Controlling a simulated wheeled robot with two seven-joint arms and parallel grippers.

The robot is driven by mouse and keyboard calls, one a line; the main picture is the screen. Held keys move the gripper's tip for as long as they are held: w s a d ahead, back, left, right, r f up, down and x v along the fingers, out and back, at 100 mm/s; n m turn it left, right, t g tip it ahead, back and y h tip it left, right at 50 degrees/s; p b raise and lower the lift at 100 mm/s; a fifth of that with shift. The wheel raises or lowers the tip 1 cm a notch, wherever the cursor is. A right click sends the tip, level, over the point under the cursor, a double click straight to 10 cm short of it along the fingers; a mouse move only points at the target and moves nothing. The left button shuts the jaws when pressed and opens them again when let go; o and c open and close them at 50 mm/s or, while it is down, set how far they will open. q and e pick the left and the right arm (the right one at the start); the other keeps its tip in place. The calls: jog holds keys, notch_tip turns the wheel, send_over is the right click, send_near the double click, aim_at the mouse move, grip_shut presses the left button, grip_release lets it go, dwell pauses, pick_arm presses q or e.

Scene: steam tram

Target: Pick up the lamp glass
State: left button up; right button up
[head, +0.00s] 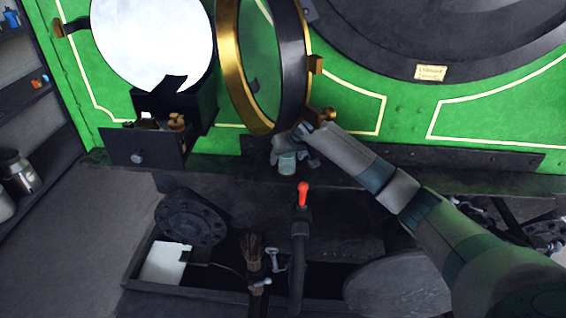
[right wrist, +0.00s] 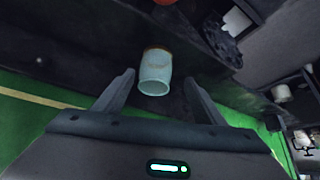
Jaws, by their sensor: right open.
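The lamp glass (head: 287,163) is a small pale, bluish cylinder at the foot of the green tram front, below the open brass-rimmed lamp door. In the right wrist view the lamp glass (right wrist: 154,73) shows a round open end and a brownish band at its far end. In the head view my right gripper (head: 297,147) partly covers the glass. My left gripper is not in view.
The brass-rimmed door (head: 233,70) hangs open just above the glass. An open drawer (head: 150,148) juts out at the left. A red-handled lever (head: 302,195) stands close in front. Below is a dark trough (head: 205,292) with a brush (head: 253,252).

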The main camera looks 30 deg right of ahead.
aim_at(287, 161)
jog(key=shift+w, duration=0.1)
jog(key=shift+w+d+f+p, duration=0.25)
jog(key=shift+w+f+p, duration=0.15)
jog(key=shift+f+p, duration=0.2)
jog(key=shift+p+x, duration=0.35)
jog(key=shift+x, duration=1.5)
jog(key=shift+d, duration=0.15)
jog(key=c, duration=1.2)
